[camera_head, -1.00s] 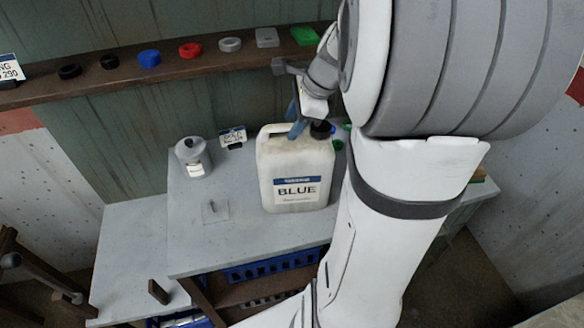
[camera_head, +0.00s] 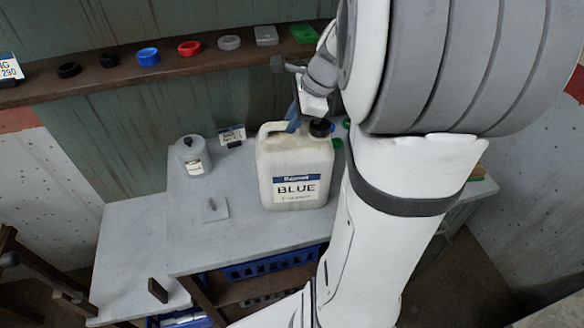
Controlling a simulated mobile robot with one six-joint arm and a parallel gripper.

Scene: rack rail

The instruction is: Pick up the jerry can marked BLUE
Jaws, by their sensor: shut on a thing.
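The jerry can marked BLUE (camera_head: 294,172) is white with a black cap and a label reading BLUE. It is upright over the grey bench top (camera_head: 240,243); I cannot tell whether its base touches the bench. My gripper (camera_head: 295,120) is above it with blue fingers at the handle on top, shut on the jerry can. The far side of the handle and part of the fingers are hidden. My arm covers the area to the right of the can.
A grey canister (camera_head: 193,158) and a small sign (camera_head: 232,134) stand at the back left. A small plate (camera_head: 214,208) lies left of the can. A wall shelf (camera_head: 200,63) holds several coloured caps. A blue crate (camera_head: 270,266) is under the bench.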

